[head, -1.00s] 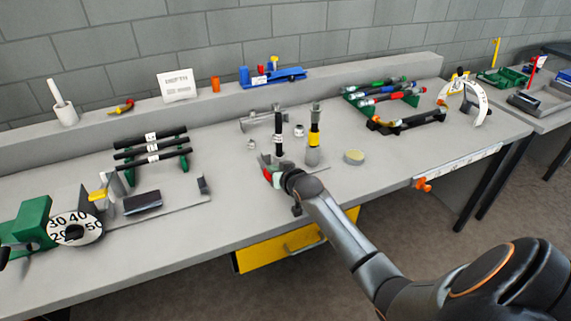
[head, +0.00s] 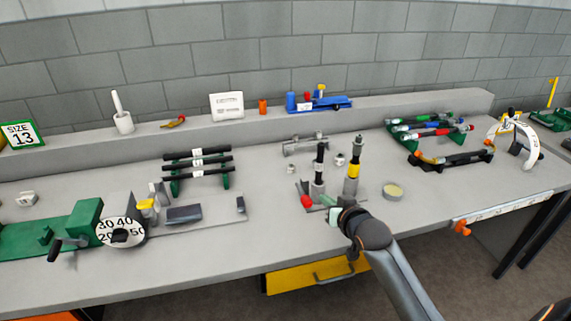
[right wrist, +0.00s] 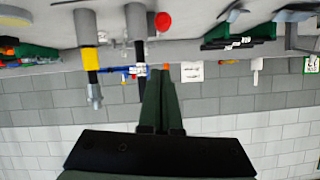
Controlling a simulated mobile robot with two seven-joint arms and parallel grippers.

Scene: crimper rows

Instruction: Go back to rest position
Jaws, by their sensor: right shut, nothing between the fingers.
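My right gripper (head: 334,210) is at the front of the bench, just right of the red knob (head: 307,201) on the small post fixture (head: 318,188). Its green fingers are shut with nothing between them; they also show in the right wrist view (right wrist: 160,100). In that view the red knob (right wrist: 163,21) appears beyond the fingers, and I cannot tell the exact gap. My left gripper is not in view.
The grey bench (head: 270,235) has a green crimper with a dial (head: 122,232) at left and black tubes on a rack (head: 197,163). A yellow-banded tool (head: 354,170) stands close behind the right gripper. A yellow drawer (head: 315,275) is below. The front bench strip is clear.

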